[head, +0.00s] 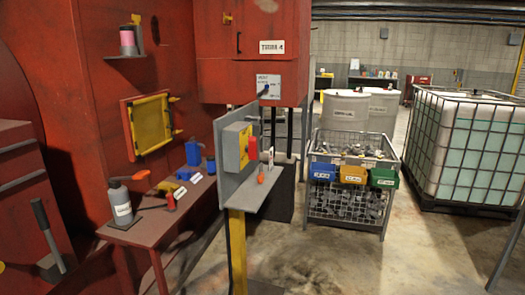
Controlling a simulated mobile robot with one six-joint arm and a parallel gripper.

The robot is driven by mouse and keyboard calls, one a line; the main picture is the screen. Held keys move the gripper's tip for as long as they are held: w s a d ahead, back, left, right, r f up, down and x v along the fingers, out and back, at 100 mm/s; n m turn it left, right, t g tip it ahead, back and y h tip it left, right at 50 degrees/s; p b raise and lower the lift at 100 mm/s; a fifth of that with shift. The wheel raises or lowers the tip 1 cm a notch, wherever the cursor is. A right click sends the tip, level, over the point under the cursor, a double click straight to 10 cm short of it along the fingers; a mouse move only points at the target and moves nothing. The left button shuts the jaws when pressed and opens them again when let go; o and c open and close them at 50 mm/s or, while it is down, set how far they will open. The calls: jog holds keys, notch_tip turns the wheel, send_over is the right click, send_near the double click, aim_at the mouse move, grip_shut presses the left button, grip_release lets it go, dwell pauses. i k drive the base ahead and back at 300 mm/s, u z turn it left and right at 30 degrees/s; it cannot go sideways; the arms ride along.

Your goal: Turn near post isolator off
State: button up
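The near post (237,250) is yellow and stands in the middle of the head view, carrying a grey upright panel. My gripper is not in view.
A bench (130,232) with bottles and tools stands left of the post. A wire-basket cart (345,205) and a caged tank (465,140) stand right. Floor (390,265) at front right is clear.

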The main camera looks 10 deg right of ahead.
aim_at(252, 149)
jog(key=u, duration=0.1)
jog(key=i, duration=0.95)
jog(key=z, duration=0.4)
jog(key=k, duration=0.15)
jog(key=u, duration=2.4)
